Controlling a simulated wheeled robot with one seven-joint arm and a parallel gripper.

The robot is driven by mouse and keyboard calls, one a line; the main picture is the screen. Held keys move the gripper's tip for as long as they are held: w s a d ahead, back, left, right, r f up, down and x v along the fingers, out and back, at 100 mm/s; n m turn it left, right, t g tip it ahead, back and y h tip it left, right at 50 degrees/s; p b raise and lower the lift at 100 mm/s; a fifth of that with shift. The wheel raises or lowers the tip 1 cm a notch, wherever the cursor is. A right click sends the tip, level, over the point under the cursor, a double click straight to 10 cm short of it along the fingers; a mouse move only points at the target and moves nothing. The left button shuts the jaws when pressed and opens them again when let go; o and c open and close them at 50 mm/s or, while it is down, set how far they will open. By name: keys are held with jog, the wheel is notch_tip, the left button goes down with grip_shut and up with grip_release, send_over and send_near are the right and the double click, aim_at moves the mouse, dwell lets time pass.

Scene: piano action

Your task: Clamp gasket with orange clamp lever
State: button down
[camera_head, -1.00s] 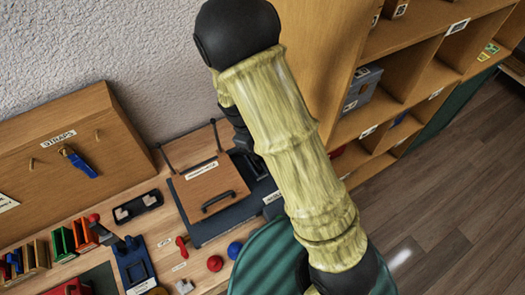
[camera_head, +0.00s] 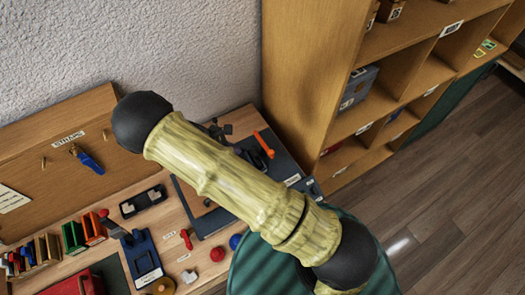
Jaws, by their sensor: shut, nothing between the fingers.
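The orange clamp lever (camera_head: 264,144) shows just right of my arm's pale yellow link. It lies slanted over a dark base plate (camera_head: 287,168), beside a black rounded part. The wooden lid plate (camera_head: 192,198) on that base is mostly covered by my arm. I cannot make out a gasket. My gripper is not clearly seen; my arm link crosses the view in front of the bench. Small dark parts show above the link, left of the lever, and I cannot tell whether they belong to my gripper or the fixture.
A wooden shelf unit (camera_head: 310,75) stands close to the right of the base. A wall board (camera_head: 40,155) with a blue-handled tool (camera_head: 87,160) is at left. Red (camera_head: 217,254) and blue (camera_head: 235,242) knobs, a black holder (camera_head: 143,201) and colored racks crowd the bench front.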

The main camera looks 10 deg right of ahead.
aim_at(254, 155)
jog(key=b+x, duration=0.5)
jog(key=x, duration=0.6)
jog(key=shift+b, duration=0.35)
jog(key=d, duration=0.1)
jog(key=w+d, duration=0.1)
jog(key=d, duration=0.1)
jog(key=shift+d+f, duration=0.1)
jog(key=shift+d, duration=0.1)
jog(key=shift+s, duration=0.1)
jog(key=shift+a, duration=0.15)
